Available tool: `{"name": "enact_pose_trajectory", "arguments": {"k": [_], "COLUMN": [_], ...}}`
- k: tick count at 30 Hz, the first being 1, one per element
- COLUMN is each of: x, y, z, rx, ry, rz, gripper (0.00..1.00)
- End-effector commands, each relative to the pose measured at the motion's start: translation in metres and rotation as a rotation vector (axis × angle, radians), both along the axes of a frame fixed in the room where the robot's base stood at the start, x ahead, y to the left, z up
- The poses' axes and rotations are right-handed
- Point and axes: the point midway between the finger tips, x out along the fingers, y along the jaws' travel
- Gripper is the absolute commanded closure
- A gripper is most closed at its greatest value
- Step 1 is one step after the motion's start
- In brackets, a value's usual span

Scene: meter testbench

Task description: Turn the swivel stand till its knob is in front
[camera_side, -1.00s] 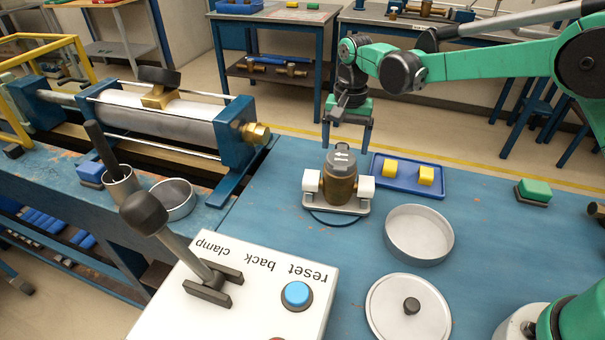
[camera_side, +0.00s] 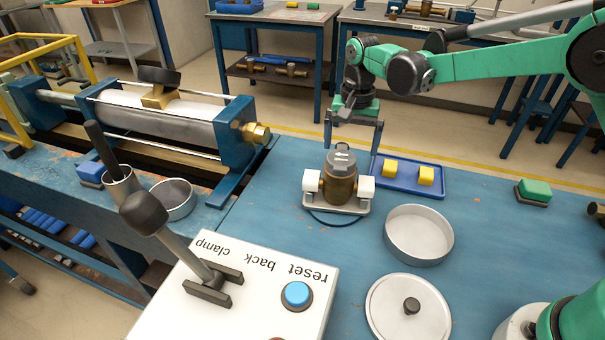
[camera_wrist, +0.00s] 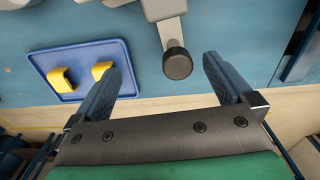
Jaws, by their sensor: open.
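The swivel stand (camera_side: 352,210) is a grey plate on the blue bench, bearing a brown meter (camera_side: 341,184) with white blocks at its sides and an arrow on its grey top. In the wrist view part of the stand (camera_wrist: 180,28) shows at the top edge, with its dark round knob (camera_wrist: 178,63) on a short grey arm. In the side view the knob is hidden behind the meter. My gripper (camera_side: 354,145) is open above the far side of the stand. In the wrist view the knob lies between the lines of my gripper's fingers (camera_wrist: 163,57), nearer the right one, apparently untouched.
A blue tray (camera_side: 436,188) with two yellow blocks stands close beside the stand, right in the side view. A round metal dish (camera_side: 419,250) and a knobbed lid (camera_side: 380,308) lie nearer. A white control box (camera_side: 255,300) with a lever is in front.

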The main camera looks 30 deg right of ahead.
Motion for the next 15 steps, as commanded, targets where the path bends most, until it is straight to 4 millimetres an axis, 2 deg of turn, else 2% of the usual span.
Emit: {"name": "enact_pose_trajectory", "arguments": {"k": [5,15], "x": [0.0,0.0], "y": [0.0,0.0], "z": [0.004,0.034], "rx": [0.0,0.0], "ry": [0.0,0.0], "rz": [0.0,0.0], "gripper": [0.0,0.0]}}
